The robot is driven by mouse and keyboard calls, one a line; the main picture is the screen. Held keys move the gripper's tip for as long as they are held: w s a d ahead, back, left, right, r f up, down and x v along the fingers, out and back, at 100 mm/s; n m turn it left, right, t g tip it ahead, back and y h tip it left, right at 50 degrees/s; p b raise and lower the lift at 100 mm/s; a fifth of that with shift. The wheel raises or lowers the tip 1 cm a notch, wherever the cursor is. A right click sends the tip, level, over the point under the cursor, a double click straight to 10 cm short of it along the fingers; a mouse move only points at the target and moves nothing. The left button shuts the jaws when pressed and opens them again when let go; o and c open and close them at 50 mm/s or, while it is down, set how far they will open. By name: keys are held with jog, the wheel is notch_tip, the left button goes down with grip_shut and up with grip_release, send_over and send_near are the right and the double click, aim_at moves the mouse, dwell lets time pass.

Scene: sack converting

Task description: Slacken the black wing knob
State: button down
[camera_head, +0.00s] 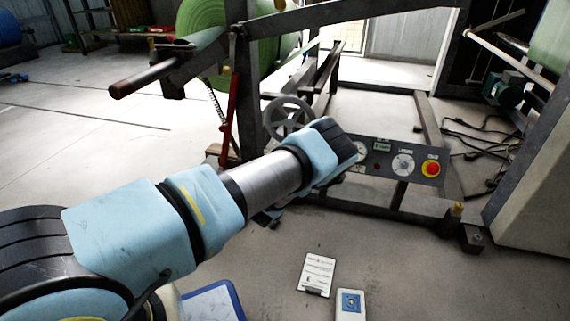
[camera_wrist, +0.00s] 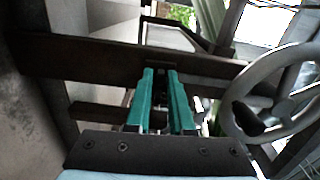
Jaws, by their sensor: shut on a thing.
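My gripper (camera_wrist: 160,74) shows in the wrist view as two green fingers, close together with a narrow gap, their tips against a dark metal bar (camera_wrist: 90,58) of the machine frame. It is shut on a small dark thing between the fingers, which I take to be the black wing knob; the fingers hide nearly all of it, so its turn cannot be told. In the head view my own arm hides the knob and most of the gripper.
A spoked handwheel (camera_wrist: 236,110) stands close right of my fingers; it also shows in the head view (camera_head: 286,117). A control panel (camera_head: 383,160) with a red stop button (camera_head: 431,168) lies right of my wrist. A clipboard (camera_head: 316,274) lies in front. Open floor is at left.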

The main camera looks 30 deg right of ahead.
jog(key=shift+s+d+n+p, duration=0.3)
jog(key=shift+n+p, duration=0.5)
jog(key=shift+n, duration=4.75)
jog(key=shift+s+d+n+p, duration=0.3)
jog(key=shift+n+p, duration=0.45)
jog(key=shift+n, duration=4.75)
jog(key=shift+s+d+n+p, duration=0.25)
jog(key=shift+n+p, duration=0.55)
jog(key=shift+n, duration=4.75)
jog(key=c, duration=0.8)
grip_release()
